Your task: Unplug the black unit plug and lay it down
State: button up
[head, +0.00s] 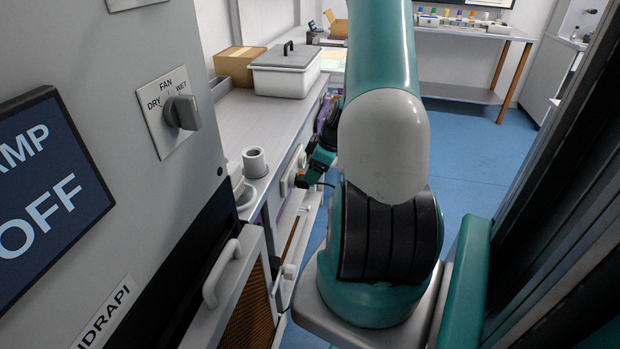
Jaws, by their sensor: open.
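My gripper (308,174) is beside the front face of the bench, left of my teal arm. It is open. A small dark shape, likely the black unit plug (301,182), shows at the fingertips, against a pale socket panel (291,166) on the bench front. A thin dark cord runs right from there toward my arm. The plug is too small and too close to the fingers to tell whether it is seated in the socket or whether the fingers touch it.
The grey bench top (262,112) holds a grey lidded box (286,80), a cardboard box (238,66) and a pale cup (254,162). A cabinet with a fan knob (182,112) and a screen (45,185) stands close at left. Blue floor (460,150) is clear at right.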

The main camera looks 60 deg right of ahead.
jog(key=shift+x, duration=1.8)
jog(key=c, duration=1.1)
jog(key=shift+s, duration=0.2)
jog(key=shift+s+d, duration=0.2)
jog(key=shift+s, duration=0.4)
jog(key=shift+s+d, duration=0.2)
jog(key=shift+s, duration=0.4)
jog(key=shift+s, duration=0.1)
jog(key=shift+s+d, duration=0.2)
jog(key=shift+s, duration=0.5)
